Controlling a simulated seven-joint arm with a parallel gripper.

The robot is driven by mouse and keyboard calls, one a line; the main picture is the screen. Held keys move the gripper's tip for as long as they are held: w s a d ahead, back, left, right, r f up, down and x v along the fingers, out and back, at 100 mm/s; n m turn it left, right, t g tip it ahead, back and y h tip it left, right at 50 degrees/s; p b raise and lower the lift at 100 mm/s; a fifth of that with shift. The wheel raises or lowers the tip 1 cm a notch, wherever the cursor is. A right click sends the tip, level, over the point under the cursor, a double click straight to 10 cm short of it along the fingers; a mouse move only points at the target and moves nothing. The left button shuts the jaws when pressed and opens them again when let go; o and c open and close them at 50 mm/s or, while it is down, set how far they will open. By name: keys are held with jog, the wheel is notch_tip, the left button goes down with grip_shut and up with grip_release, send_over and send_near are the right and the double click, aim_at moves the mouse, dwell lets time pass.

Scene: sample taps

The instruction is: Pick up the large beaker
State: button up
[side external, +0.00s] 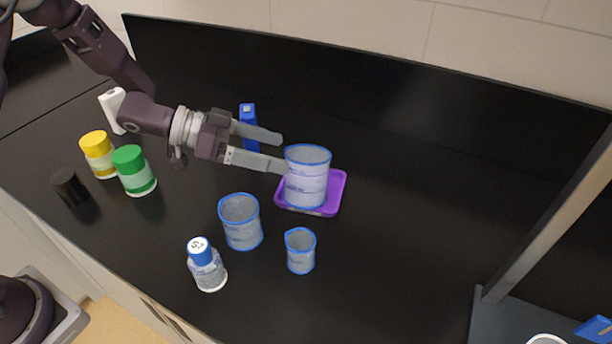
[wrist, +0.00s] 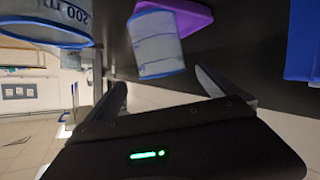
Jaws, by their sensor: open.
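The large beaker (side external: 307,182), clear with blue-edged rim and base, stands upright on a purple tray (side external: 332,208). In the wrist view the beaker (wrist: 158,45) appears upside down, just beyond the fingers, with the tray (wrist: 188,10) at the top edge. My gripper (side external: 279,152) is open and empty, reaching in from the left, its fingers pointing at the beaker. In the side external view the nearer fingertip overlaps the beaker's left edge; I cannot tell whether it touches. The gripper (wrist: 160,86) shows both fingers spread, with nothing between them.
A medium beaker (side external: 241,222), a small beaker (side external: 300,252) and a blue-capped bottle (side external: 207,268) stand in front. A blue box (side external: 248,125) is behind the gripper. Green-capped (side external: 134,172) and yellow-capped (side external: 98,155) bottles stand left. The counter right of the tray is clear.

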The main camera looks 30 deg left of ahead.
aim_at(306, 170)
jog(key=f, duration=0.3)
jog(key=shift+w+d, duration=0.1)
jog(key=shift+d, duration=0.15)
jog(key=x, duration=0.6)
jog(key=shift+d, duration=0.25)
jog(key=c, duration=1.6)
jog(key=shift+o, duration=0.2)
notch_tip(306, 170, up, 10)
jog(key=w+m+t, duration=0.1)
jog(key=m, duration=0.1)
jog(key=shift+t, duration=0.3)
jog(key=f, duration=1)
jog(key=shift+w+d+f, duration=0.15)
jog(key=shift+w+f, duration=0.1)
